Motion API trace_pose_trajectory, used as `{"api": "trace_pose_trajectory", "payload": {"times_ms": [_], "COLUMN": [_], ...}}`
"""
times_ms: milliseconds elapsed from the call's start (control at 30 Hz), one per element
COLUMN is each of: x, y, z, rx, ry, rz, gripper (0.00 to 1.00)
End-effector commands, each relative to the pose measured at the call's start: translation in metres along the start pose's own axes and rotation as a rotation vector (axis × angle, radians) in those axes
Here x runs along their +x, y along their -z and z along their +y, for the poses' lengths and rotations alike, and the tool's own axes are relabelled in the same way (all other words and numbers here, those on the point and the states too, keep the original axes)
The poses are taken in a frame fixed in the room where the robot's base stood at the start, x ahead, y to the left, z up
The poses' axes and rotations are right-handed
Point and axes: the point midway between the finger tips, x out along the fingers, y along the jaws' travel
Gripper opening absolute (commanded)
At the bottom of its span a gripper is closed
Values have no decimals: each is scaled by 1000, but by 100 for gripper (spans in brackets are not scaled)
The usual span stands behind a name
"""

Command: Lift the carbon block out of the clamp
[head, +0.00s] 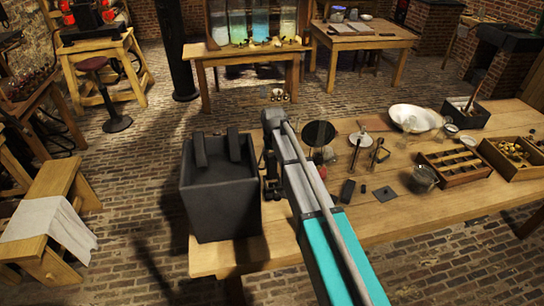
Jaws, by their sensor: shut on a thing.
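My arm reaches from the bottom of the head view to the left end of the wooden table (300,243). My gripper (270,186) hangs low there, dark and partly hidden by the arm. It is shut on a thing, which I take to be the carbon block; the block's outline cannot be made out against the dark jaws. The clamp cannot be told apart from the dark parts around the gripper. Whether the block still touches the clamp cannot be seen.
A large dark box (220,205) with two upright bars stands close left of the gripper. To the right lie a small dark block (347,191), a black square plate (384,194), a glass beaker (424,179), a slotted wooden tray (455,182) and a white bowl (415,117).

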Motion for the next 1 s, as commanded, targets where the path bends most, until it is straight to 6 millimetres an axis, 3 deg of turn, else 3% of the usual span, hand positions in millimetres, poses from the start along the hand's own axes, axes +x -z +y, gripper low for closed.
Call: {"api": "trace_pose_trajectory", "payload": {"times_ms": [600,1000], "x": [-23,-24], "y": [3,3], "z": [0,0], "rx": [0,0], "ry": [0,0], "rz": [0,0], "gripper": [0,0]}}
